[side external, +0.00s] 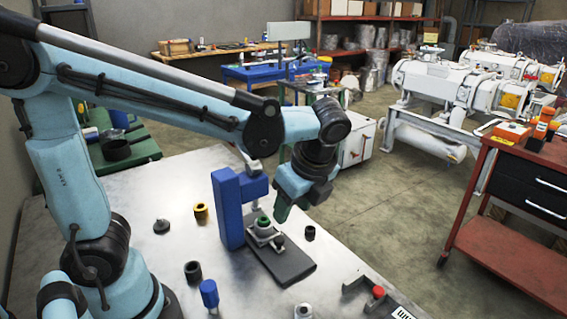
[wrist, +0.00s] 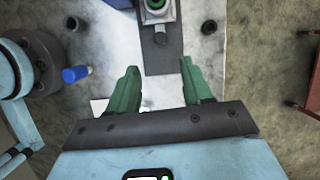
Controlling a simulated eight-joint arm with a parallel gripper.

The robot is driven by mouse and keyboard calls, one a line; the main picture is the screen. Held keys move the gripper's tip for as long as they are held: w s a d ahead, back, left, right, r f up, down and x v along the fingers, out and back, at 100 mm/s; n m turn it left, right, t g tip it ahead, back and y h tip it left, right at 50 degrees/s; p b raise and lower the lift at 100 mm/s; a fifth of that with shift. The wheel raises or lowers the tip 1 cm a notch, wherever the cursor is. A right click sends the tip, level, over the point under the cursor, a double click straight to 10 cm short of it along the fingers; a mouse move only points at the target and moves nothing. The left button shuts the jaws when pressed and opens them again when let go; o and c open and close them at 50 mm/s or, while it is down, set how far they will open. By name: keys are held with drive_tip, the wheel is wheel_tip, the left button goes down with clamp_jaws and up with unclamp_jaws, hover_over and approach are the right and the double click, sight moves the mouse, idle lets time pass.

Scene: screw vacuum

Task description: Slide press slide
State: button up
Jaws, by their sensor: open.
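The blue press (side external: 229,208) stands upright on the metal table, with a dark base plate (side external: 285,266) reaching out in front of it. A light grey slide (side external: 262,236) with a green round part on top sits on the plate under the press head. My gripper (side external: 285,210) is beside the press, above the plate. Its green fingers (wrist: 158,68) are apart and empty, either side of the plate's near end.
A blue cylinder (side external: 209,293), a black cylinder (side external: 193,271), a yellow ring (side external: 201,212) and a small black cylinder (side external: 310,233) stand loose on the table. A red cart (side external: 500,225) is at the right, beyond open floor.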

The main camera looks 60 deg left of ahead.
sight(279, 239)
drive_tip(key=shift+m, duration=0.4)
drive_tip(key=x, duration=1.2)
clamp_jaws()
